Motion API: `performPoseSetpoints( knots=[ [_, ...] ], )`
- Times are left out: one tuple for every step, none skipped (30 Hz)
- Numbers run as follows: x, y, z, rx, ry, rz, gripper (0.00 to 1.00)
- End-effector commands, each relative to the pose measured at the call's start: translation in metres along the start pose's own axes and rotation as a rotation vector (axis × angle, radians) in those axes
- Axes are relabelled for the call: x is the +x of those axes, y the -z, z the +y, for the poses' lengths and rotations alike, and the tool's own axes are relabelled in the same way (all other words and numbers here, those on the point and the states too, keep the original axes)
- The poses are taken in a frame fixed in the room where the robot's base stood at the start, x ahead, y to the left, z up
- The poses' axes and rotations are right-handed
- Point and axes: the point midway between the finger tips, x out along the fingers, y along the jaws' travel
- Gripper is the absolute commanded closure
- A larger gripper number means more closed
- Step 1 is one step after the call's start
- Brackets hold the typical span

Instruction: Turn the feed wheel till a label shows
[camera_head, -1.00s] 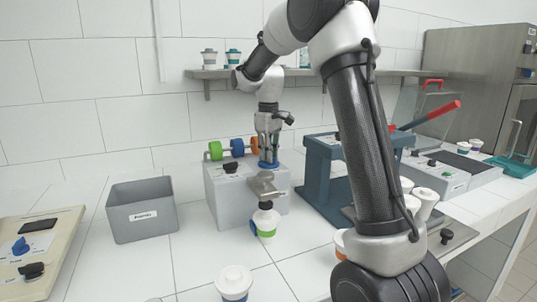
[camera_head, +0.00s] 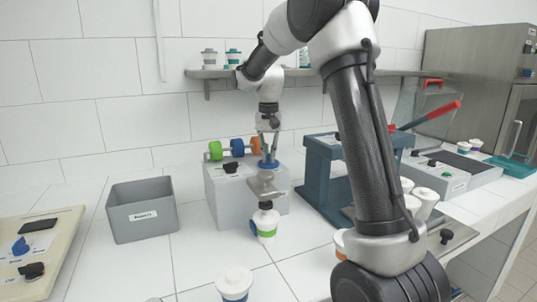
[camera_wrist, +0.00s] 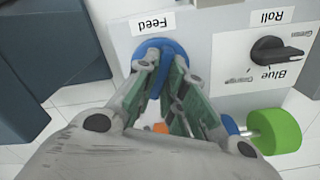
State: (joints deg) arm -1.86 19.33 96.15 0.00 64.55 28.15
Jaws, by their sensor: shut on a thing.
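The labeller is a grey box (camera_head: 222,196) with a blue feed wheel (camera_head: 284,164) on its top right. In the wrist view the blue wheel (camera_wrist: 150,43) sits beside an upside-down "Feed" sign (camera_wrist: 153,23). My gripper (camera_head: 268,160) points down at the wheel with its fingers closed on its middle part; the fingers (camera_wrist: 165,68) hide much of it. A metal plate (camera_head: 262,186) juts from the box's front. A white cup with a green band (camera_head: 266,229) is below the plate. I cannot tell whether a label shows at the plate.
A grey bin (camera_head: 142,212) is left, a blue press frame (camera_head: 316,170) close on the right. Another cup (camera_head: 234,281) stands in front.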

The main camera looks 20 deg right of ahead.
Motion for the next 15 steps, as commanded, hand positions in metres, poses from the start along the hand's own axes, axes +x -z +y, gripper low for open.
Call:
performPoseSetpoints(
  knots=[
    [-0.0007,0.0006,-0.0001,0.03,0.001,0.002,1.0],
    [-0.0007,0.0006,-0.0001,0.048,0.001,0.002,1.0],
    [-0.0007,0.0006,-0.0001,0.071,0.001,0.002,1.0],
    [-0.0007,0.0006,-0.0001,0.087,0.001,0.002,1.0],
    [-0.0007,0.0006,-0.0001,0.101,0.001,0.002,1.0],
    [-0.0007,0.0006,-0.0001,0.12,0.001,0.003,1.0],
    [-0.0007,0.0006,-0.0001,0.132,0.001,0.003,1.0],
    [-0.0007,0.0007,-0.0001,0.144,0.001,0.003,1.0],
    [-0.0007,0.0007,-0.0001,0.156,0.001,0.003,1.0],
    [-0.0007,0.0007,-0.0001,0.165,0.001,0.003,1.0],
    [-0.0007,0.0007,-0.0002,0.173,0.001,0.003,1.0],
    [-0.0007,0.0007,-0.0001,0.182,0.001,0.003,1.0],
    [-0.0007,0.0007,-0.0001,0.187,0.001,0.003,1.0],
    [-0.0007,0.0007,-0.0002,0.191,0.001,0.003,1.0],
    [-0.0008,0.0007,-0.0002,0.196,0.001,0.003,1.0]
  ],
)
